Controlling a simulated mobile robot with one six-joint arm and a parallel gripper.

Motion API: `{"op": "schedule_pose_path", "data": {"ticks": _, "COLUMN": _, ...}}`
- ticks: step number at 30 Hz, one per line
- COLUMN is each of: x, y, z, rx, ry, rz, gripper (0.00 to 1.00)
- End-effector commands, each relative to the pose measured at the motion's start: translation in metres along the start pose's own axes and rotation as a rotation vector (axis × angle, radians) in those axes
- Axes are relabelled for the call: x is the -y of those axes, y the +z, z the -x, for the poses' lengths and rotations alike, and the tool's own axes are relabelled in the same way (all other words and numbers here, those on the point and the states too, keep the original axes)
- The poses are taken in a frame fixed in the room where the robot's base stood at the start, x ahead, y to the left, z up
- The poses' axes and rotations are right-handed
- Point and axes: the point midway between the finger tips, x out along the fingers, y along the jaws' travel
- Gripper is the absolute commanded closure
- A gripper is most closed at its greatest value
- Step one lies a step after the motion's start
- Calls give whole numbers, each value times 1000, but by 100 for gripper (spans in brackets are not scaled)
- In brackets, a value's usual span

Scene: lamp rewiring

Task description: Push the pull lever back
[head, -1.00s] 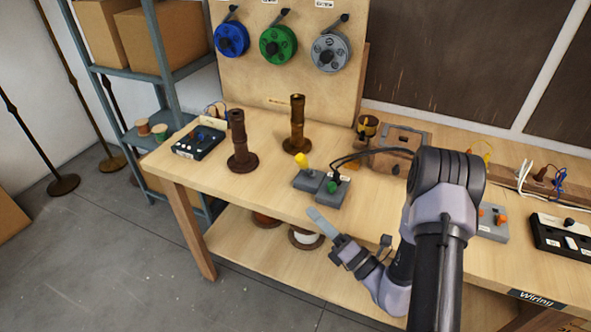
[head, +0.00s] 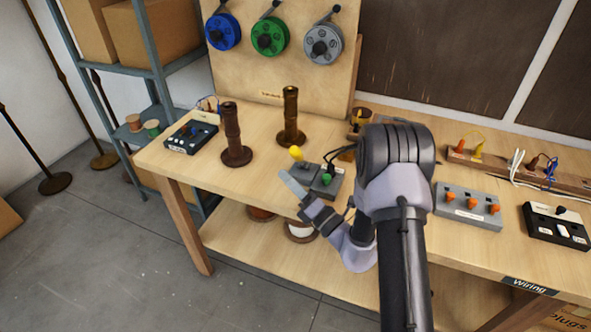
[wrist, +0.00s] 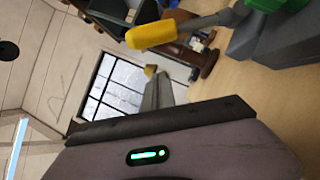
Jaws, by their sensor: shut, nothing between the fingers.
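The pull lever (head: 296,153) has a yellow grip and stands on a small grey switch box (head: 313,170) near the bench's front edge. It leans left in the head view. In the wrist view the yellow grip (wrist: 152,35) and its grey shaft show large at the top, with the box (wrist: 265,45) at the right. My gripper (head: 284,176) is shut and empty, just in front of and left of the box, below the grip in the head view.
A green knob (head: 327,179) with black cables sits beside the lever. Two brown lamp stems (head: 232,135) (head: 290,115) stand behind on the bench. A grey box with orange knobs (head: 468,207) lies right of my arm. Free floor lies left of the bench.

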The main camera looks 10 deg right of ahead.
Motion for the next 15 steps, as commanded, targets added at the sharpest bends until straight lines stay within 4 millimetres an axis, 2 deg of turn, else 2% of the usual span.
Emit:
{"op": "schedule_pose_path", "data": {"ticks": 2, "x": 1, "y": 15, "z": -2, "rx": 6, "ry": 0, "rz": 5, "gripper": 100}}
{"op": "schedule_pose_path", "data": {"ticks": 6, "x": 1, "y": 28, "z": -5, "rx": 4, "ry": -1, "rz": 3, "gripper": 100}}
{"op": "schedule_pose_path", "data": {"ticks": 15, "x": 1, "y": 33, "z": -6, "rx": 3, "ry": -2, "rz": 1, "gripper": 100}}
